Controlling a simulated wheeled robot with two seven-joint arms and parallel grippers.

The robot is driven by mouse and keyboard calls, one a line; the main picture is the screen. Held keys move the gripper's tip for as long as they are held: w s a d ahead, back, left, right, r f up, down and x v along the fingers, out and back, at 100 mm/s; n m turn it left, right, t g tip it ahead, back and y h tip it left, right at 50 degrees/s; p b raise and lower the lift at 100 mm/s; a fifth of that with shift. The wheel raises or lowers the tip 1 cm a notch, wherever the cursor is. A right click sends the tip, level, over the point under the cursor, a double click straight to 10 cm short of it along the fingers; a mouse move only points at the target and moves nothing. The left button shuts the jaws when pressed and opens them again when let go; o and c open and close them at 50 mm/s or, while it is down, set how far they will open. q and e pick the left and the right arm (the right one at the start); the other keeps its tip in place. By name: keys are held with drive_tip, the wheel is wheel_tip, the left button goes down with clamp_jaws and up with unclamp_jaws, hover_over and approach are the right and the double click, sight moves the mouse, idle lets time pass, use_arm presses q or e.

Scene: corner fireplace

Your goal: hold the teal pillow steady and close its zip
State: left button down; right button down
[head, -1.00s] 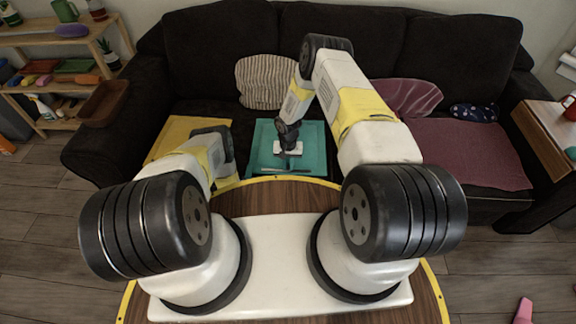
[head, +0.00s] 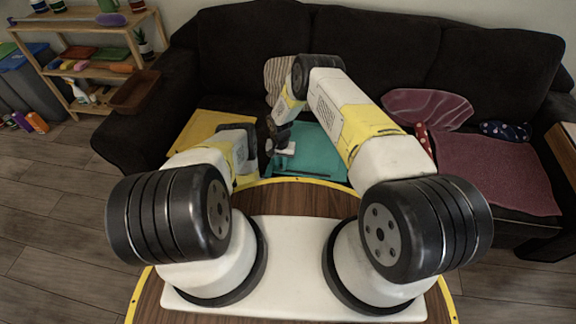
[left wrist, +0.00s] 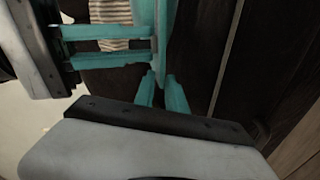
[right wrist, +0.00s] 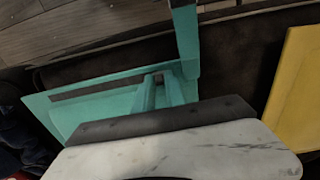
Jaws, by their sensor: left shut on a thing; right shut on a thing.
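The teal pillow (head: 321,153) lies on the sofa seat, with a dark zip line (head: 305,173) along its front side. The zip line (right wrist: 90,91) also shows in the right wrist view. My left gripper (left wrist: 163,92) is shut at the pillow's left edge; its teal fingers blend with the pillow. My right gripper (right wrist: 160,90) is shut over the left part of the pillow, by the end of the dark line. The zip pull is hidden between its fingers. Both grippers are close together; the right one's fingers show at left in the left wrist view.
A yellow cushion (head: 205,135) lies left of the teal pillow. A striped cushion (head: 278,75) leans behind. A maroon cushion (head: 425,107) and throw (head: 490,165) lie to the right. A wooden shelf (head: 92,50) stands left of the dark sofa (head: 375,48).

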use_arm(q)
drive_tip(key=shift+d, duration=0.1)
use_arm(e)
drive_tip(key=shift+a, duration=0.2)
drive_tip(key=c, duration=1.4)
unclamp_jaws()
drive_tip(key=shift+o, duration=0.2)
drive_tip(key=shift+r, duration=0.1)
wheel_tip(320, 180, up, 12)
use_arm(q)
drive_tip(key=c, duration=1.3)
unclamp_jaws()
